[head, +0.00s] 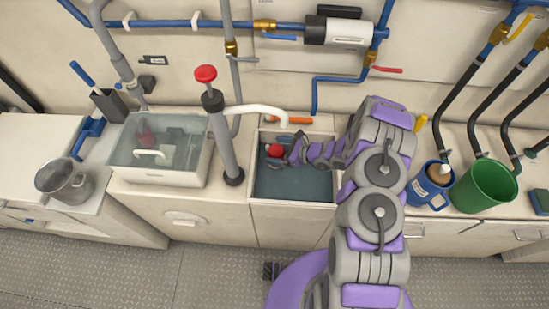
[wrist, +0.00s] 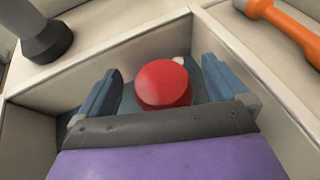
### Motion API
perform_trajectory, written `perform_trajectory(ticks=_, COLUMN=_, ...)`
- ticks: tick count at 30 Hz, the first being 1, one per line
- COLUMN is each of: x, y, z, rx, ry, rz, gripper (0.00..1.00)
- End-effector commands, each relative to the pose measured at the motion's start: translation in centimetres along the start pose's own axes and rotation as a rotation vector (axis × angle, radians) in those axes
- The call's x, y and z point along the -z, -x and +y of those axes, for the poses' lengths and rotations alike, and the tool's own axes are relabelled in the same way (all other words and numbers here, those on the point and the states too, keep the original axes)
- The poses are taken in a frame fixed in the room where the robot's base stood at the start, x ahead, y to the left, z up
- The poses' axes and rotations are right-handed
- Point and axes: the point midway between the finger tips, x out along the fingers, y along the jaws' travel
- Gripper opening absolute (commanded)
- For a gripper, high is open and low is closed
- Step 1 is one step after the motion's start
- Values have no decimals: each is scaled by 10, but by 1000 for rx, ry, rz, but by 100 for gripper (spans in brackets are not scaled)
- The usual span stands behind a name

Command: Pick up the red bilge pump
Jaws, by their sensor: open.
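The red bilge pump (head: 274,150) sits in the recessed open bin (head: 292,203) in the middle of the counter. In the wrist view it shows as a round red top (wrist: 163,84) with a small pale part at its upper right; its lower part is hidden. My gripper (head: 281,157) reaches into the bin from the right. In the wrist view my gripper (wrist: 160,66) is open, with one blue-grey finger on each side of the red pump. A gap shows on both sides, and whether anything touches is unclear.
A tall grey hand pump with a red knob (head: 206,73) stands left of the bin; its white spout reaches over the bin. An orange-handled tool (head: 290,120) lies behind the bin. A lidded clear box (head: 160,148) is left. A blue mug (head: 430,186) and green bucket (head: 485,186) are right.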

Motion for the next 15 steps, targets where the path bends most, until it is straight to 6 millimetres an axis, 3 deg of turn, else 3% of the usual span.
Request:
perform_trajectory(ticks=6, x=5, y=-25, z=1, rx=-3, ry=-1, rz=-8, gripper=100)
perform_trajectory(ticks=15, x=2, y=-33, z=1, rx=0, ry=-1, rz=-4, gripper=100)
